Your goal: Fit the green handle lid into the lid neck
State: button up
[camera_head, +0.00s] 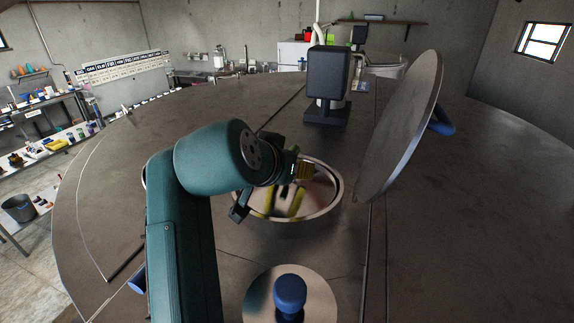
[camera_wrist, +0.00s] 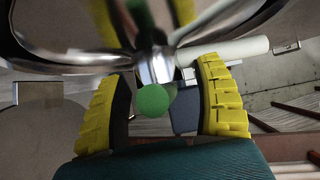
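The green handle (camera_wrist: 152,101) is a small green ball on a shiny metal stem, in the wrist view. The stem joins a polished metal lid (camera_wrist: 75,57), which mirrors the green ball and yellow. My gripper (camera_wrist: 165,75) has its two yellow-padded fingers apart, one on each side of the handle and stem, with visible gaps. In the head view my gripper (camera_head: 272,193) is over a round shiny metal piece with a pale rim (camera_head: 338,190), mid tank top. The handle is hidden there. I cannot tell whether the lid sits in the neck.
A large metal disc with a blue handle (camera_head: 440,122) stands tilted at right. A blue knob (camera_head: 290,292) on a round plate is at the front. A dark box-shaped device (camera_head: 328,75) stands behind the shiny piece. The tank top (camera_head: 490,200) is clear at far right.

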jog(key=shift+r, duration=0.1)
jog(key=b+v, duration=0.3)
jog(key=v, duration=0.9)
jog(key=shift+b, duration=0.35)
